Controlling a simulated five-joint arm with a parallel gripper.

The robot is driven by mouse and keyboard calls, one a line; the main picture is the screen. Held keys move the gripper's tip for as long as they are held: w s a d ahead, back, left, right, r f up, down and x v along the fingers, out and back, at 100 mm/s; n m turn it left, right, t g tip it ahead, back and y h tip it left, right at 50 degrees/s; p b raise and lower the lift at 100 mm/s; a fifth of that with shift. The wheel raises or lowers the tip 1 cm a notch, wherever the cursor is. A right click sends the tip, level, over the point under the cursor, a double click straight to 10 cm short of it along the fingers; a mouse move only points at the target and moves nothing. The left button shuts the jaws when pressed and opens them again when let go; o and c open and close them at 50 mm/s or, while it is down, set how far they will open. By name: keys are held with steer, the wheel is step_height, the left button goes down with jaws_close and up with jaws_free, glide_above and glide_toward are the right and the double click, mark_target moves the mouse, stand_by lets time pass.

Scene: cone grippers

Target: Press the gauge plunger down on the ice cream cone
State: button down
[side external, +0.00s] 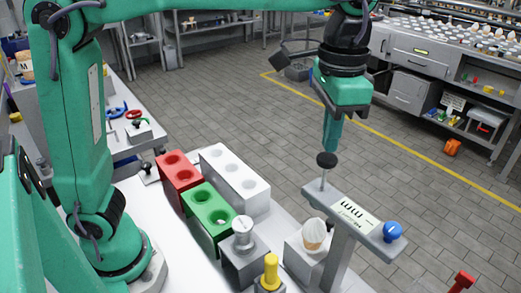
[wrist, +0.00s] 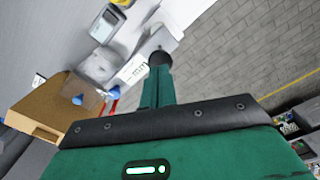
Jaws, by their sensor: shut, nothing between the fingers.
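The gauge (side external: 352,215) is a grey stand with a flat top bar marked "mm"; its bar also shows in the wrist view (wrist: 133,70). Its plunger has a round black knob (side external: 327,160) on a thin upright rod at the bar's left end; the knob shows in the wrist view (wrist: 159,58). The ice cream cone (side external: 313,232), white-topped and tan below, stands in a grey block beneath that end. Whether the rod touches it is unclear. My gripper (side external: 331,149) is shut and empty, pointing down just over the knob. I cannot tell whether they touch. Its fingers show in the wrist view (wrist: 158,78).
A blue knob (side external: 392,231) tops the bar's right end. Left of the gauge stand a red holed block (side external: 172,181), a green one (side external: 201,233), a white one (side external: 246,197), and a grey block with a silver knob (side external: 242,264). A yellow peg (side external: 271,270) is in front.

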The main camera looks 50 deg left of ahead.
mark_target(328, 157)
steer(key=shift+f, duration=3.3)
stand_by(0.8)
steer(key=shift+r, duration=0.15)
step_height(328, 157, up, 13)
stand_by(1.8)
steer(key=shift+a, duration=0.1)
steer(key=s+a+f+n+t, duration=0.2)
steer(key=s+a+f, duration=0.4)
steer(key=a, duration=0.5)
steer(key=s+a+f+n+t, duration=0.3)
steer(key=s+a+f, duration=0.3)
steer(key=a+f, duration=0.3)
steer(key=shift+a+f+n+t, duration=0.3)
steer(key=shift+a+n, duration=0.2)
steer(key=shift+a, duration=0.4)
